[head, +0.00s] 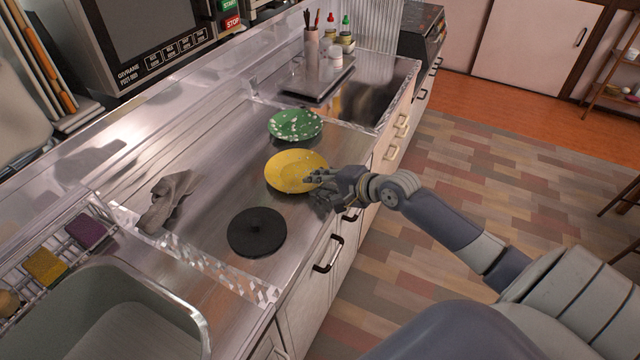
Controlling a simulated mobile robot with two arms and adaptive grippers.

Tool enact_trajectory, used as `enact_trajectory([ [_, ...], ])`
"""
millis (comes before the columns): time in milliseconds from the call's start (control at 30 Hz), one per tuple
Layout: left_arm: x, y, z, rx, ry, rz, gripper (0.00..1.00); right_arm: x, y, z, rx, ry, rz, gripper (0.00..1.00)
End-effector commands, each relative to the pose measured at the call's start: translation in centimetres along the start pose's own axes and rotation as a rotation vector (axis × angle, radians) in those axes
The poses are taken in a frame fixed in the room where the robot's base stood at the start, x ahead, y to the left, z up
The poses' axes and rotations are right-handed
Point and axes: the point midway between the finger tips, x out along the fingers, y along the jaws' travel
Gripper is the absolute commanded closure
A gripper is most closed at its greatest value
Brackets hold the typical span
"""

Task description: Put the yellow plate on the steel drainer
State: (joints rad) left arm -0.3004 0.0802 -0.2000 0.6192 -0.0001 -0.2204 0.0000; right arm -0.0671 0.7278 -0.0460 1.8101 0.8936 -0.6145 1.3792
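The yellow plate (288,172) lies near the front edge of the steel counter, in the middle of the head view. My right gripper (318,184) is at the plate's right rim, with its dark fingers overlapping the rim. I cannot tell whether they are closed on it. The plate looks nearly flat, and any gap beneath it is hard to judge. A bare steel surface (215,165) with raised shiny edges spreads left of the plate; I cannot tell for sure whether this is the steel drainer. My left gripper is not in view.
A green spotted plate (295,124) lies just behind the yellow one. A black round lid (257,232) is in front. A grey cloth (166,200) lies left. A basin (130,325) and sponge rack (62,240) are at lower left. A tray (315,84) with bottles stands behind.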

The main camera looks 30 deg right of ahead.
Motion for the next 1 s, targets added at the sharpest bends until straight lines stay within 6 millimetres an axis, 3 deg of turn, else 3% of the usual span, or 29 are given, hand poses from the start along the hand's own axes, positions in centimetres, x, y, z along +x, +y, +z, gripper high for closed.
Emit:
enact_trajectory([
  [467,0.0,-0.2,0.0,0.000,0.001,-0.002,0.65,-0.7,0.8,0.1,0.004,-0.002,0.016,0.72],
  [1000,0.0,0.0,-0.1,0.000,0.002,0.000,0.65,-8.9,0.5,0.1,0.002,-0.002,0.012,0.72],
])
